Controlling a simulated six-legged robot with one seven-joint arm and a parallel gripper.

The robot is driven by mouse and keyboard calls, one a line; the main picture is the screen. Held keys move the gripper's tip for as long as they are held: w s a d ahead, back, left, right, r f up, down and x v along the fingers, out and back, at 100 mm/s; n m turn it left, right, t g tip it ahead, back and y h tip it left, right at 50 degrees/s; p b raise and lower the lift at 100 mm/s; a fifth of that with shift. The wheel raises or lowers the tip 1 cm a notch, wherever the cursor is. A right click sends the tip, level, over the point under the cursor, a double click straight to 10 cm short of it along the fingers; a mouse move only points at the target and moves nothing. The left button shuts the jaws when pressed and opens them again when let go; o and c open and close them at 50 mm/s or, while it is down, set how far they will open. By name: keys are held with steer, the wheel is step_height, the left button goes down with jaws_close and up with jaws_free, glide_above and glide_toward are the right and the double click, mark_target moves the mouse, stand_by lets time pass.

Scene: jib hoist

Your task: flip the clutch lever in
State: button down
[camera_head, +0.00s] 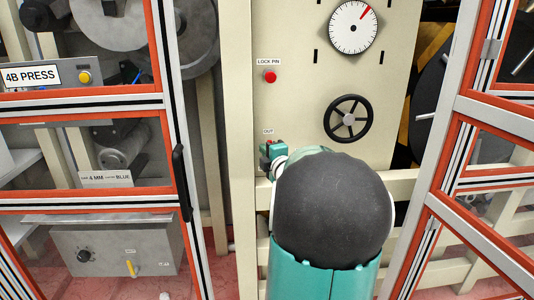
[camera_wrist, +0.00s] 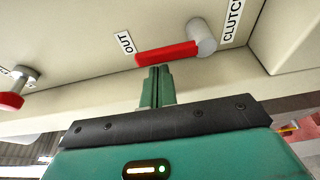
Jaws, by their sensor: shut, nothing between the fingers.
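The clutch lever (camera_wrist: 168,53) is a red bar on a round grey pivot (camera_wrist: 202,37) in the wrist view. Its free end points left toward the OUT label (camera_wrist: 125,42), away from the CLUTCH label (camera_wrist: 232,22). My gripper (camera_wrist: 159,70) is shut and empty, with its fingertips just below the lever near its free end. I cannot tell whether they touch it. In the head view my gripper (camera_head: 270,150) is at the panel just below the OUT label (camera_head: 268,131). My arm hides most of the lever there, and any IN label is hidden.
Orange-and-silver framed guards (camera_head: 172,120) stand on both sides. A cream rail (camera_head: 400,184) crosses below the panel.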

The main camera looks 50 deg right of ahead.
steer(key=shift+s+d+m, duration=0.3)
steer(key=shift+s+m, duration=0.05)
steer(key=shift+m, duration=0.55)
steer(key=s+d+f+m+h, duration=0.3)
steer(key=m+h, duration=0.3)
steer(key=m, duration=1.2)
steer(key=shift+s+d+g+h, duration=0.3)
steer(key=shift+s+d+h, duration=0.1)
steer(key=shift+s, duration=0.2)
steer(key=shift+f, duration=0.1)
steer(key=shift+a, duration=0.15)
